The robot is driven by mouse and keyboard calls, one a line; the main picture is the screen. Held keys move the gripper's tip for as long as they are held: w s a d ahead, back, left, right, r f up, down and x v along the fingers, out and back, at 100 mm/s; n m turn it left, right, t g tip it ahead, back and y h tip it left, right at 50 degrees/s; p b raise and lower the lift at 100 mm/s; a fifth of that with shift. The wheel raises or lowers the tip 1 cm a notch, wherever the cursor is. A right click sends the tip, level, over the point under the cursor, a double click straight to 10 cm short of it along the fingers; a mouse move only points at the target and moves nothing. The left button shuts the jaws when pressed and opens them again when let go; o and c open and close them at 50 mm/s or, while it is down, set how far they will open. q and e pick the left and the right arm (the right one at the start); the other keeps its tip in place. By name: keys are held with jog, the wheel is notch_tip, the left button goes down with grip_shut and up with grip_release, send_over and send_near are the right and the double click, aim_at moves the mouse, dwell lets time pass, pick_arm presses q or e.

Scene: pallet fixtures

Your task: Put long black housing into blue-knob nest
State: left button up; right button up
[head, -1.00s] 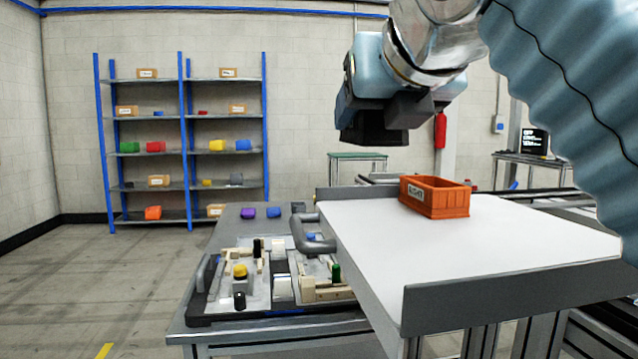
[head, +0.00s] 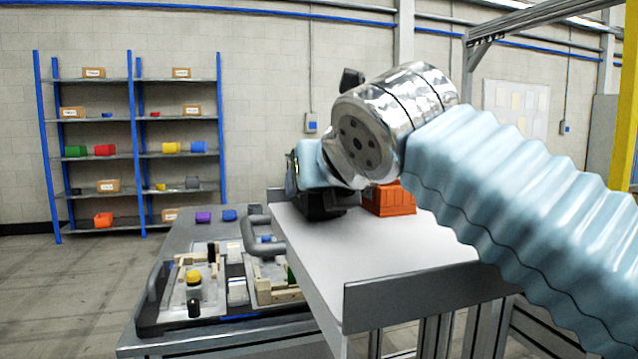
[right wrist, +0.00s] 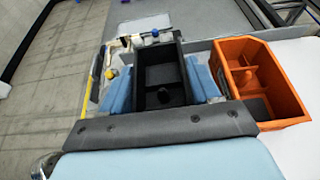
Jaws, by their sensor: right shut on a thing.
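In the right wrist view, the long black housing (right wrist: 160,76) is an open-topped box between the two light-blue fingers of my right gripper (right wrist: 163,87). The gripper is shut on it. In the head view my right gripper (head: 323,200) is over the white table, left of the orange crate, largely hidden by its own wrist. My left gripper is not in view.
The orange crate (head: 408,205) stands on the white table (head: 400,250), close to the gripper. The fixture pallet (head: 215,322) lies lower left, with a yellow knob (head: 194,274) and wooden blocks. Shelves (head: 130,145) are far back.

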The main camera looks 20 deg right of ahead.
jog(key=shift+f, duration=0.15)
jog(key=shift+f, duration=0.15)
jog(key=o, duration=1.1)
jog(key=shift+o, duration=0.2)
jog(key=shift+r, duration=0.3)
jog(key=b+v, duration=0.1)
jog(key=v, duration=1)
jog(key=shift+f, duration=0.1)
jog(key=shift+s+d, duration=0.1)
jog(key=shift+s, duration=0.45)
